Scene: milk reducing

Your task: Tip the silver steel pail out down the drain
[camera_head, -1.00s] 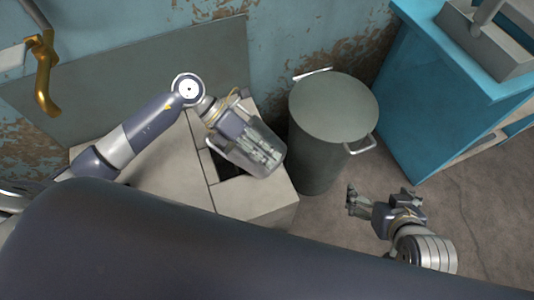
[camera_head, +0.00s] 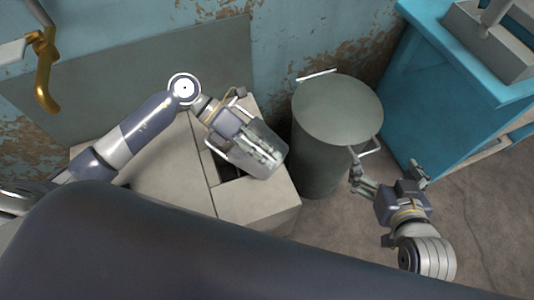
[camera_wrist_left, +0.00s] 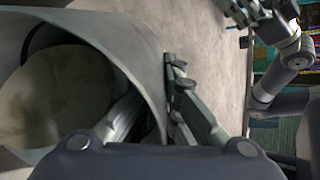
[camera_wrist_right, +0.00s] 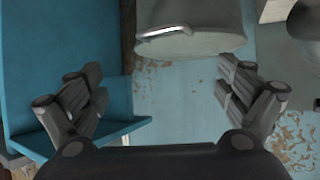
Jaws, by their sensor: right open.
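The silver steel pail (camera_head: 274,164) is tilted over the dark square drain opening (camera_head: 229,170) in the tiled block. My left gripper (camera_head: 262,150) is shut on the pail's wall. In the left wrist view the pail (camera_wrist_left: 130,55) fills the left side, its mouth facing the camera, with one finger inside the wall and one outside. A pale, mottled surface shows inside; I cannot tell whether it is liquid. The pail hides part of the drain. My right gripper (camera_head: 388,170) is open and empty, beside the big lidded can's side handle; it also shows in the right wrist view (camera_wrist_right: 160,90).
The big grey lidded can (camera_head: 335,110) stands just right of the tiled block (camera_head: 255,205). A blue cabinet (camera_head: 425,100) with a grey box-like object (camera_head: 485,45) on top is further right. A brass tap (camera_head: 45,70) is on the left wall. Floor at right is clear.

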